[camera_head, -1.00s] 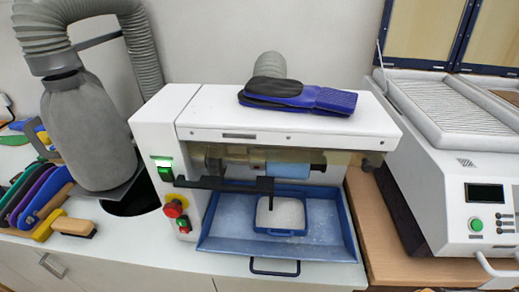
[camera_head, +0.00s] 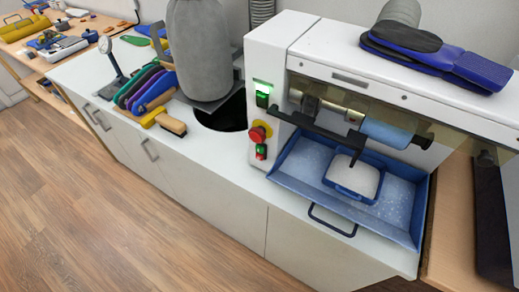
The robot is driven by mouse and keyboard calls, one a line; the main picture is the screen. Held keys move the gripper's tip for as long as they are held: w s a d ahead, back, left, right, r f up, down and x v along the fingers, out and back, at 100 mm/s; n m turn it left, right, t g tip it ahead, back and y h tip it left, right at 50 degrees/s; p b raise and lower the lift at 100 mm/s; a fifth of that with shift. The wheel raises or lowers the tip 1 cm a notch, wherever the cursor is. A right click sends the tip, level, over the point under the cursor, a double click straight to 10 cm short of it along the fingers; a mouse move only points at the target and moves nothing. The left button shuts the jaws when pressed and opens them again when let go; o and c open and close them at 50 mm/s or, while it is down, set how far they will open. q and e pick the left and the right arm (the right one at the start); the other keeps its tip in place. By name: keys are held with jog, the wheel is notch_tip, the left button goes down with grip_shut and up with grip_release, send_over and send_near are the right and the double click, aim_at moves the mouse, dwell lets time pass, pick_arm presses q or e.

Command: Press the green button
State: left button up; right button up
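The white grinding machine (camera_head: 270,60) stands at the centre right. On its left front face is a green-lit switch (camera_head: 262,99) near the top. Below it is a red emergency-stop knob (camera_head: 257,135) on a yellow base. Under that is a small switch with green and red parts (camera_head: 261,151). These controls are uncovered, but too small to tell whether any is pressed. Neither of my grippers is in view.
A blue tray (camera_head: 400,228) holding a smaller blue bin (camera_head: 350,192) sits under the roller. The wooden floor (camera_head: 100,220) is clear.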

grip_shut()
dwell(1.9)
